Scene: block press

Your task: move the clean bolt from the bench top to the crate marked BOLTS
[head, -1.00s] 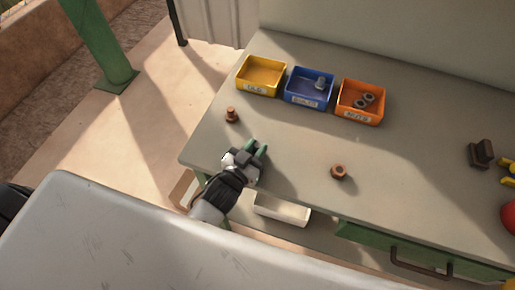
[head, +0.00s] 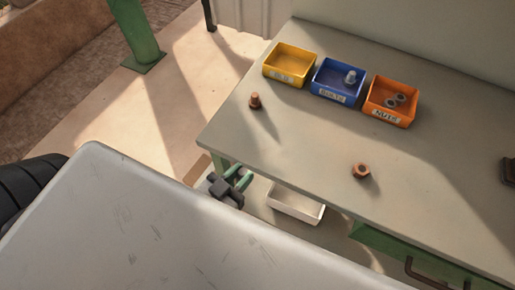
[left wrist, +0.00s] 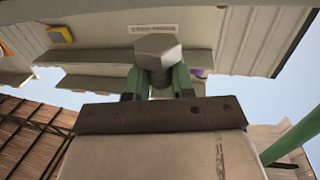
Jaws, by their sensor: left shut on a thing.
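My left gripper (head: 239,177) is shut on a grey, clean hex-headed bolt (left wrist: 157,46), whose head shows between the green fingers in the left wrist view. In the head view the gripper is by the bench's front left corner, off the bench top, and the held bolt is hardly visible. The blue crate marked BOLTS (head: 326,92) stands at the back of the bench, between two other crates. A grey bolt (head: 350,77) stands in it. My right gripper is not in view.
A yellow crate (head: 289,82) stands left of the blue one, an orange NUTS crate (head: 391,117) right. A rusty bolt (head: 255,101) and rusty nut (head: 361,171) are on the bench top (head: 300,140). A white tray (head: 296,204) is below the front edge. The middle is mostly clear.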

